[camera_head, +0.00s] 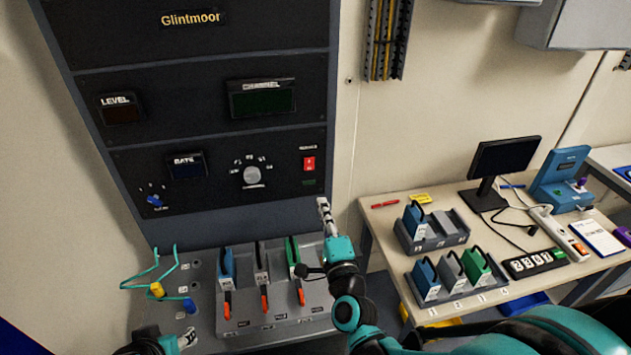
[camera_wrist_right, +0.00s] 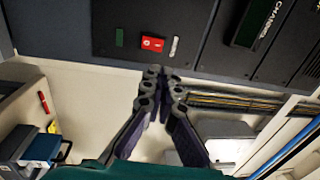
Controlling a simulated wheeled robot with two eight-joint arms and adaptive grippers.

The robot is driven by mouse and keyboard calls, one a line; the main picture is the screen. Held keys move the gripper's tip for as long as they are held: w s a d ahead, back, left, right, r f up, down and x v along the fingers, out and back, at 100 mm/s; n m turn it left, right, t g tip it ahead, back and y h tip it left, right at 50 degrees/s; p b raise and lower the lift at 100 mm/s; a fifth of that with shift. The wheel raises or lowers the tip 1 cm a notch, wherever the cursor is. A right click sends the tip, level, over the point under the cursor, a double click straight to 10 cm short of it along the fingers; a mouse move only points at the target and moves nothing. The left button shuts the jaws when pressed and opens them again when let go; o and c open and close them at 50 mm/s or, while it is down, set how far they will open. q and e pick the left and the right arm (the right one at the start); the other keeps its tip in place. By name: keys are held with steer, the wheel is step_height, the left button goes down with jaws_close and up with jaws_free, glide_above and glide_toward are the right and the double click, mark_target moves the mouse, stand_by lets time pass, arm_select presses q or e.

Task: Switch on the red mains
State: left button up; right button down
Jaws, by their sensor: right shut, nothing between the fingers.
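A red rocker switch (camera_head: 309,163) sits on the right side of the rack's lower panel, with a small label above it that I cannot read for sure. A dark green indicator (camera_head: 308,183) is below it. In the right wrist view the red switch (camera_wrist_right: 152,44) and the green indicator (camera_wrist_right: 119,37) are just beyond the fingertips. My right gripper (camera_head: 322,203) is shut and empty, below and slightly right of the switch, apart from it in the picture. Its fingers (camera_wrist_right: 158,75) point toward the panel. My left gripper (camera_head: 185,341) shows only partly at the bottom left.
The rack (camera_head: 215,125) has dark displays and knobs. Below it, a sloped console (camera_head: 250,335) holds blue, grey and green modules with orange-red levers. At right, a table (camera_head: 385,215) carries more modules, a monitor (camera_head: 503,160) and a power strip (camera_head: 560,232). Air before the panel is clear.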

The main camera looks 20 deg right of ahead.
mark_target(309, 160)
steer(key=w, duration=0.4)
steer(key=w+r+b, duration=0.1)
steer(key=w, duration=0.3)
steer(key=w+d, duration=0.1)
steer(key=w, duration=0.4)
steer(key=shift+r, duration=0.25)
steer(key=shift+w+r+b, duration=0.1)
steer(key=shift+w+b, duration=0.15)
steer(key=shift+b, duration=0.05)
steer(key=shift+w, duration=0.1)
steer(key=shift+w+r, duration=0.2)
steer(key=shift+w, duration=0.15)
steer(key=shift+s, duration=0.2)
